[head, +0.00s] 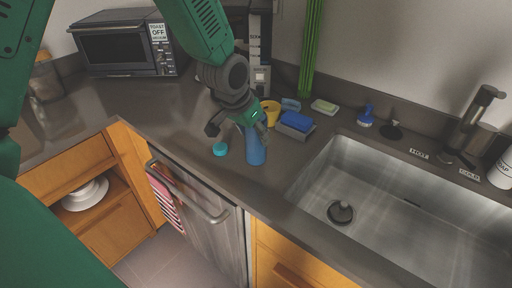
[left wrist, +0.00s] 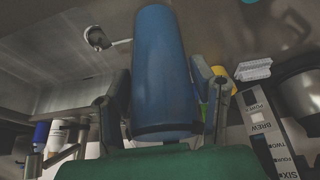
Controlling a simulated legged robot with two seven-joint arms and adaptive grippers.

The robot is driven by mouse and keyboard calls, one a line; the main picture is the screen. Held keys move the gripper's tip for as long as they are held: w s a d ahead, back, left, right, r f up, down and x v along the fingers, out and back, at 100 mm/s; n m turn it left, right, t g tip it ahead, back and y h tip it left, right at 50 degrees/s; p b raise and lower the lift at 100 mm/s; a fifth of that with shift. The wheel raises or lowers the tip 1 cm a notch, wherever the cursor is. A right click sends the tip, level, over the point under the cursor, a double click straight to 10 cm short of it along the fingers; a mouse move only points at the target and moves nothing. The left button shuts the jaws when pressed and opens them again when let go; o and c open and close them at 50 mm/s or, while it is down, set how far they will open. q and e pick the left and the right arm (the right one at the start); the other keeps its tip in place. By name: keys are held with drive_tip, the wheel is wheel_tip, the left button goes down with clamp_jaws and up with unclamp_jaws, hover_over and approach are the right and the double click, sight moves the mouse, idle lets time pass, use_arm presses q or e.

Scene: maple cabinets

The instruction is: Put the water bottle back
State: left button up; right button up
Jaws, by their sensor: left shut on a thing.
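The blue water bottle (head: 255,147) is upright over the counter near its front edge, left of the sink. I cannot tell whether its base touches the counter. My left gripper (head: 243,122) reaches down from above and is shut on the upper part of the bottle, hiding its top. In the left wrist view the bottle (left wrist: 161,70) lies between the two fingers (left wrist: 163,95), one on each side. My right gripper is not in view.
A small teal round object (head: 220,149) lies on the counter just left of the bottle. A yellow cup (head: 270,112), a blue sponge (head: 296,121) and a coffee machine (head: 261,50) stand behind. The sink (head: 385,215) is at right, the toaster oven (head: 122,45) at back left.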

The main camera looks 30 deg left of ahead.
sight(254, 147)
use_arm(q)
drive_tip(key=f, duration=0.4)
drive_tip(key=shift+w+a+f, duration=0.25)
drive_tip(key=shift+f, duration=0.1)
drive_tip(key=shift+d, duration=0.15)
drive_tip(key=o, duration=1.6)
drive_tip(key=shift+s, duration=0.1)
